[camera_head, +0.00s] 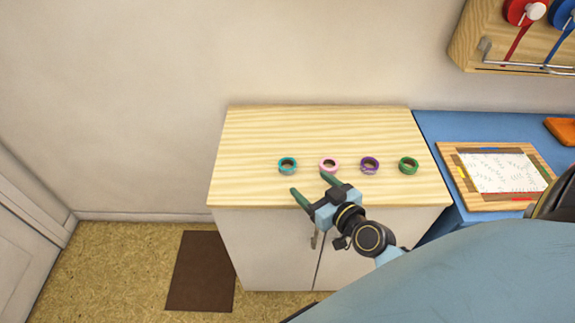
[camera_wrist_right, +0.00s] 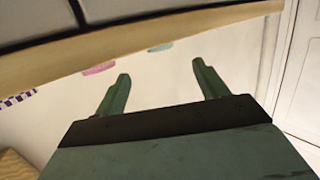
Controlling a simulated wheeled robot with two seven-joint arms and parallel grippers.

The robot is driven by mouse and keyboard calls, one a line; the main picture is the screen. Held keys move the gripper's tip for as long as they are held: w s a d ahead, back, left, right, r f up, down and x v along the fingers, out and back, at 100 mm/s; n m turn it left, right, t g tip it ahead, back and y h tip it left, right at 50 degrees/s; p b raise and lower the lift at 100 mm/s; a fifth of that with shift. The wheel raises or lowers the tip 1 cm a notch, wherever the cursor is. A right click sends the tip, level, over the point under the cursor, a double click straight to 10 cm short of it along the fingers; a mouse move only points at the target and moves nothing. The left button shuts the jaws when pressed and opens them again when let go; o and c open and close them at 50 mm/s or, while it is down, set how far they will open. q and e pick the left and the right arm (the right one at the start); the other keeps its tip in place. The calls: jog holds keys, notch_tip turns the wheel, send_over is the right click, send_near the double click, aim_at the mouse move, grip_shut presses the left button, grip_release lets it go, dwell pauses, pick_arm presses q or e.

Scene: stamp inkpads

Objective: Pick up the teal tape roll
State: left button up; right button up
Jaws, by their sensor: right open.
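The teal tape roll (camera_head: 287,170) lies on the wooden cabinet top, at the left end of a row of tape rolls. My right gripper (camera_head: 311,185) is open and empty at the cabinet's front edge, below and slightly right of the teal roll, not touching it. In the right wrist view, which looks upside down, a sliver of the teal roll (camera_wrist_right: 160,47) shows past the wood edge, between the two green fingers (camera_wrist_right: 160,75) and beyond them. My left gripper is not in view.
Pink (camera_head: 329,171), purple (camera_head: 370,170) and green (camera_head: 408,170) rolls continue the row to the right. The pink one is close beside my right finger. The cabinet top (camera_head: 250,135) is clear behind and left. A blue table (camera_head: 440,125) with a framed board (camera_head: 453,172) adjoins it.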

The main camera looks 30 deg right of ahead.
aim_at(293, 170)
jog(key=w, duration=0.3)
jog(key=w+f, duration=0.1)
jog(key=w, duration=0.2)
jog(key=w+f, duration=0.1)
jog(key=w, duration=0.2)
jog(key=shift+w+a+f, duration=0.1)
jog(key=shift+w+a, duration=0.1)
jog(key=shift+w, duration=0.15)
jog(key=c, duration=1.1)
